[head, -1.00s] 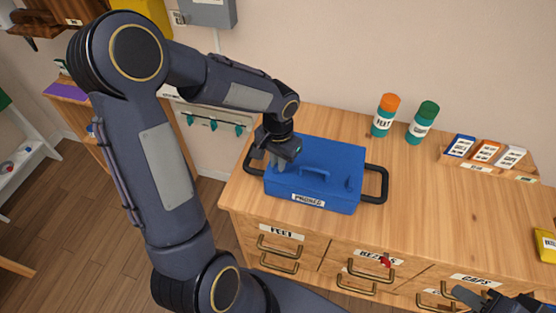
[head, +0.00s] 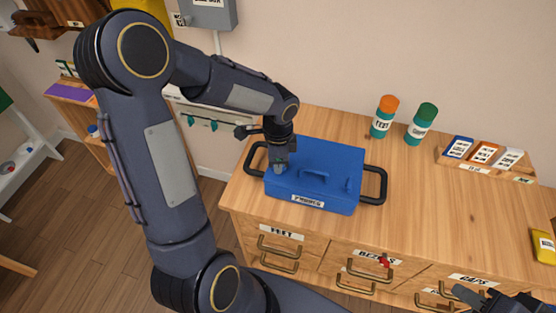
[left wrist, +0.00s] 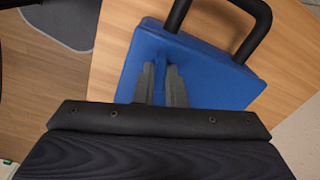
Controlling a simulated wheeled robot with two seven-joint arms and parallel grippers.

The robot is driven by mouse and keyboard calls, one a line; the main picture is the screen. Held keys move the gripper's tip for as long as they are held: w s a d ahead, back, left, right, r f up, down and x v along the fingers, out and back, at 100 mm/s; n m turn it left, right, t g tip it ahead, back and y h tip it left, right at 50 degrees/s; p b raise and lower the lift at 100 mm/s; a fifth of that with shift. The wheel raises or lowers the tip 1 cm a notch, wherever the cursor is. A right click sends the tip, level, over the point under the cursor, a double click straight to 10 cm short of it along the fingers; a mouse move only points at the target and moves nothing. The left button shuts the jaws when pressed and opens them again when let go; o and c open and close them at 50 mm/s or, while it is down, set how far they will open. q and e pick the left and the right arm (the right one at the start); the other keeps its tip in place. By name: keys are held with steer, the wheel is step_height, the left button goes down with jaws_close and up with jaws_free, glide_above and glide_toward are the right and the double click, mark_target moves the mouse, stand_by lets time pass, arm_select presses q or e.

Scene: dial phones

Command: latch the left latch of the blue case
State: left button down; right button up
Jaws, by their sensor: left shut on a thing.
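The blue case (head: 325,178) sits closed on the wooden counter, with a label on its front and a black side handle at each end. A small blue upright latch tab stands on the right part of its lid (head: 349,184). My left gripper (head: 281,167) is over the left part of the lid. In the left wrist view its two grey fingers (left wrist: 160,85) are shut on the blue left latch (left wrist: 160,72), whose lower part they hide. My right gripper (head: 472,296) shows only in part at the lower right corner; its jaw opening is unclear.
An orange-capped jar (head: 384,117) and a green-capped jar (head: 422,124) stand at the back. A tray (head: 488,171) of small boxes is at the back right. A yellow object (head: 545,246) lies at the right edge. The counter right of the case is clear.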

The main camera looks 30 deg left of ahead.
arm_select(q)
steer(key=shift+m+p, duration=0.35)
steer(key=shift+m, duration=1.25)
steer(key=c, duration=1.5)
jaws_free()
steer(key=shift+r, duration=0.1)
step_height(320, 180, up, 6)
steer(key=shift+r, duration=0.85)
